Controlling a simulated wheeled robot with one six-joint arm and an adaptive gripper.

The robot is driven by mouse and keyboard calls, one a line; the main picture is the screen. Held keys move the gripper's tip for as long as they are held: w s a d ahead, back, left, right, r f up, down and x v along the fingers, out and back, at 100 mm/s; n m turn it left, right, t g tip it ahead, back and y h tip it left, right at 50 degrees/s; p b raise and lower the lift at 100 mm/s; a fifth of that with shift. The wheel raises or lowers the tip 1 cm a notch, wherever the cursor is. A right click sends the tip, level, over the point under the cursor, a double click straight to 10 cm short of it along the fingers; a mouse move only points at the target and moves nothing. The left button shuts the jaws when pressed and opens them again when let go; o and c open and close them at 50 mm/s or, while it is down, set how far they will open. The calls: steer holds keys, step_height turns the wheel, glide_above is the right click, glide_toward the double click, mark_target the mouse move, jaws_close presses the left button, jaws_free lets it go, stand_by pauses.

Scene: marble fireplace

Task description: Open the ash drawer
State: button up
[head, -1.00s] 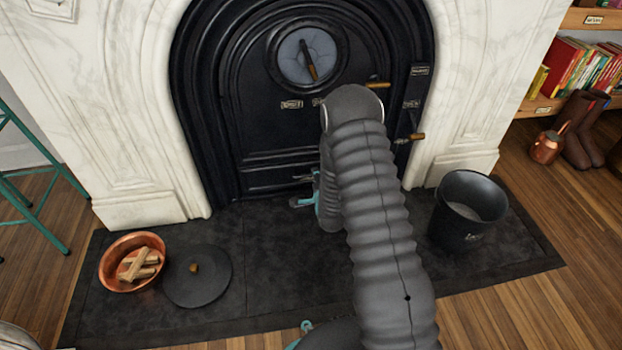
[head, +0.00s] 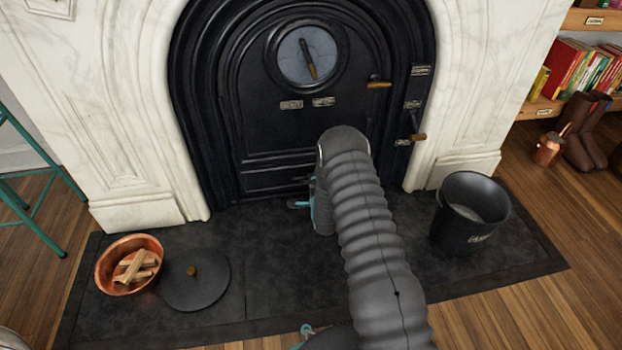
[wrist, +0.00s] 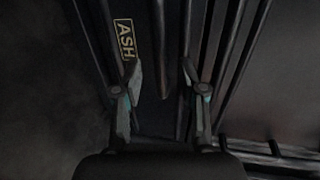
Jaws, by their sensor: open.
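The ash drawer (head: 268,181) is the low black panel at the foot of the iron fireplace front. It looks shut, flush with the front. In the wrist view its yellow-lettered ASH label (wrist: 126,41) shows turned sideways, beside my left fingertip. My gripper (wrist: 160,68) is open, its two fingers apart and pointing at the drawer front. A dark narrow piece (wrist: 161,50), perhaps the drawer's handle, shows between the fingertips; I cannot tell whether they touch it. In the head view my arm hides the drawer's right end and most of my gripper.
A black bucket (head: 450,226) stands right of my arm on the dark hearth slab (head: 262,285). A copper bowl (head: 105,280) of wood pieces and a round black lid (head: 197,285) lie at left. Brass-tipped levers (head: 417,137) stick out at the right of the fireplace front.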

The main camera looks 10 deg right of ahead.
steer(key=shift+x, duration=2.1)
jaws_close()
